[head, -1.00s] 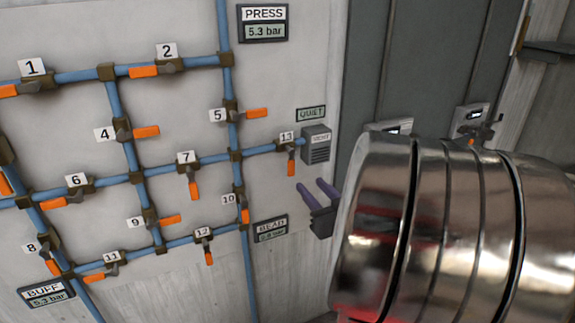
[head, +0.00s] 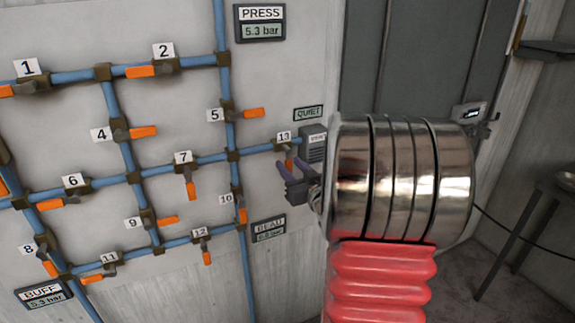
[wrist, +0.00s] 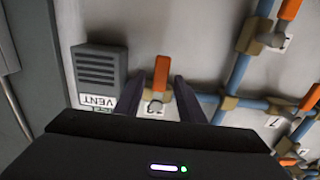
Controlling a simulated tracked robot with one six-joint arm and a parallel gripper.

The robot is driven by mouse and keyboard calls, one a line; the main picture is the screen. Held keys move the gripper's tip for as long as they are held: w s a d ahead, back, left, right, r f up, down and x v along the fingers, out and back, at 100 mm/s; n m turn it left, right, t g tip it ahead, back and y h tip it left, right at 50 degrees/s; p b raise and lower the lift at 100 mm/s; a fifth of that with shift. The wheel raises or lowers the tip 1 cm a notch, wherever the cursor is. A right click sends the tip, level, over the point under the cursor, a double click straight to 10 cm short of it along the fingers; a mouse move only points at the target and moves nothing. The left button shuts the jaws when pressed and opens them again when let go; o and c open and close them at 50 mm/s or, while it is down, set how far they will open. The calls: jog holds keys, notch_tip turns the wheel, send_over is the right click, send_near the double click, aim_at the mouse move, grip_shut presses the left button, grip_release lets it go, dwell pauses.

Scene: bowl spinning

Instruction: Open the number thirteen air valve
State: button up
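The number 13 valve has an orange handle (head: 289,164) that hangs down, across the pipe running to the vent box (head: 316,146). In the wrist view, which is upside down, the handle (wrist: 161,72) stands between the two dark finger tips. My gripper (head: 291,165) is open, with purple-grey fingers just in front of the handle; they also show in the wrist view (wrist: 158,92). A gap shows on each side of the handle, so neither finger seems to touch it. The white 13 label (head: 284,136) is above the valve; the valve body is partly hidden.
Several other orange-handled valves sit on the blue pipes, such as valve 5 (head: 253,113), valve 7 (head: 190,189) and valve 10 (head: 242,214). The PRESS display (head: 261,23) reads 5.3 bar. A grey door (head: 418,60) is to the right.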

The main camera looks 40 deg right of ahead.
jog(key=shift+x, duration=0.85)
grip_shut()
